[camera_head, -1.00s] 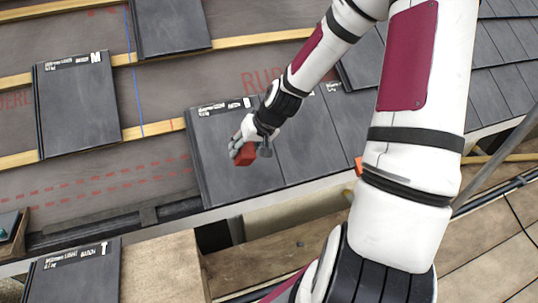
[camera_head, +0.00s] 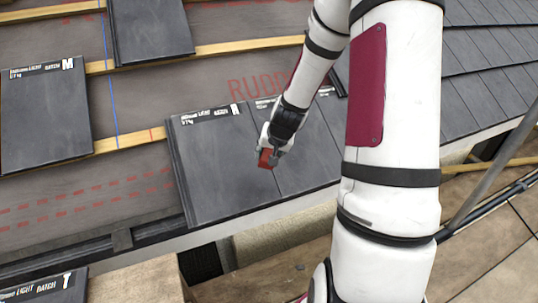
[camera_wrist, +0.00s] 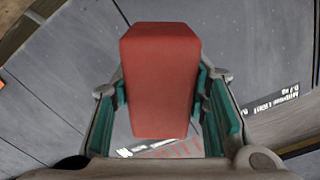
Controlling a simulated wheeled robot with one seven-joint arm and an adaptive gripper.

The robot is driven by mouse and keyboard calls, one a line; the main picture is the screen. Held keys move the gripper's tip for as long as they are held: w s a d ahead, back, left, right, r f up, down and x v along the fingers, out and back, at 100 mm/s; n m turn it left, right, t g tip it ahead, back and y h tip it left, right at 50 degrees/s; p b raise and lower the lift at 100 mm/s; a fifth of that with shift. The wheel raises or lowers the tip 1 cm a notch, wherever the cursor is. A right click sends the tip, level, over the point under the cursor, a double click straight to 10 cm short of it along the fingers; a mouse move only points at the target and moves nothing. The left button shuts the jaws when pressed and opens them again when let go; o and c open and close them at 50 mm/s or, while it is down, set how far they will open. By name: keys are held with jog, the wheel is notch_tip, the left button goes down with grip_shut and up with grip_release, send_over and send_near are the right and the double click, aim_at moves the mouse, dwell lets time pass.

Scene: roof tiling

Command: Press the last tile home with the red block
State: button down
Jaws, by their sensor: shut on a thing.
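My gripper (camera_head: 270,156) is shut on the red block (camera_head: 266,158), which hangs below the fingers over the laid tiles. In the wrist view the red block (camera_wrist: 160,80) sits between the two teal-lined fingers, with dark tile surface behind it. The last tile (camera_head: 222,165), dark grey with a white label along its top edge, lies at the left end of the laid row, beside its neighbour tile (camera_head: 305,145). The block is near the seam between these two tiles. I cannot tell whether it touches a tile.
Loose tiles lie on the battens at the upper left (camera_head: 150,28) and left (camera_head: 42,112). Another tile (camera_head: 45,290) is at the lower left by a wooden board. A grey pole (camera_head: 490,165) slants at the right. Bare underlay (camera_head: 90,190) is left of the row.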

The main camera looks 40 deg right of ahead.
jog(key=b+x, duration=0.2)
jog(key=x, duration=0.4)
dwell(0.3)
jog(key=shift+b, duration=0.4)
dwell(0.8)
jog(key=shift+b+x, duration=1.9)
jog(key=shift+x, duration=1.05)
jog(key=shift+w+f, duration=0.1)
jog(key=shift+w, duration=0.05)
jog(key=shift+p+v, duration=1.65)
jog(key=shift+v, duration=2.95)
jog(key=shift+f, duration=0.1)
